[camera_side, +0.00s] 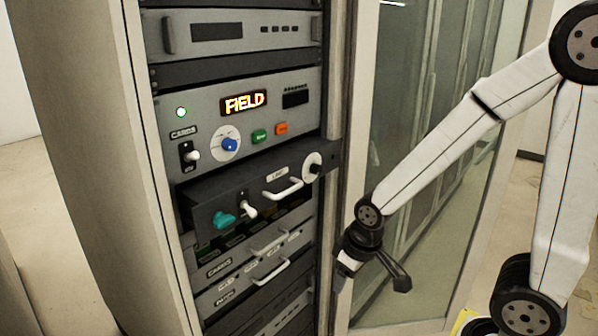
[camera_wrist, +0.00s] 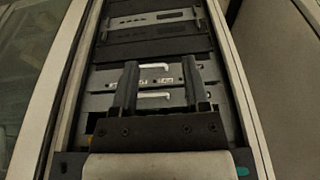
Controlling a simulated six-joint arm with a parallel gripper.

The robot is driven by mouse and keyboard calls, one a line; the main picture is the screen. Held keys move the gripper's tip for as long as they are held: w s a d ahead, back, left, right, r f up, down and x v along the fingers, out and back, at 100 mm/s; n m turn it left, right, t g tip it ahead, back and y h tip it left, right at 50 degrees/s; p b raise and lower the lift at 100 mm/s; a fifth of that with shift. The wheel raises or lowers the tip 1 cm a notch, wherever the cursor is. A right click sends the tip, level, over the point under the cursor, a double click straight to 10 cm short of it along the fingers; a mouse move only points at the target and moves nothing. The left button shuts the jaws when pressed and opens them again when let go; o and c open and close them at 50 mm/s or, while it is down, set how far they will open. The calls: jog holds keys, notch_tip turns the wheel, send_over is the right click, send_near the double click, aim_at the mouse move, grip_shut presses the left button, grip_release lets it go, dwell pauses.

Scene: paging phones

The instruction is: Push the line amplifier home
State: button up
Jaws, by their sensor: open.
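The line amplifier (camera_side: 265,187) is a dark drawer labelled "LINE" in the side view. It stands out from the rack, forward of the panels around it. In the wrist view my two spread fingers (camera_wrist: 158,66) stand before lower panels with white handles; the drawer is mostly hidden there.
The rack panel above (camera_side: 240,118) has a lit "FIELD" display, a blue knob and green and orange buttons. Handled units (camera_side: 255,262) sit below the drawer. The space before the drawer is clear.

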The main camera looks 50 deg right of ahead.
jog(key=shift+c, duration=0.5)
jog(key=n+t+h, duration=0.7)
jog(key=t+h, duration=0.4)
jog(key=h, duration=0.3)
send_near(287, 193)
jog(key=x, duration=0.3)
jog(key=shift+f, duration=0.25)
jog(key=shift+d, duration=0.1)
jog(key=shift+x, duration=3.85)
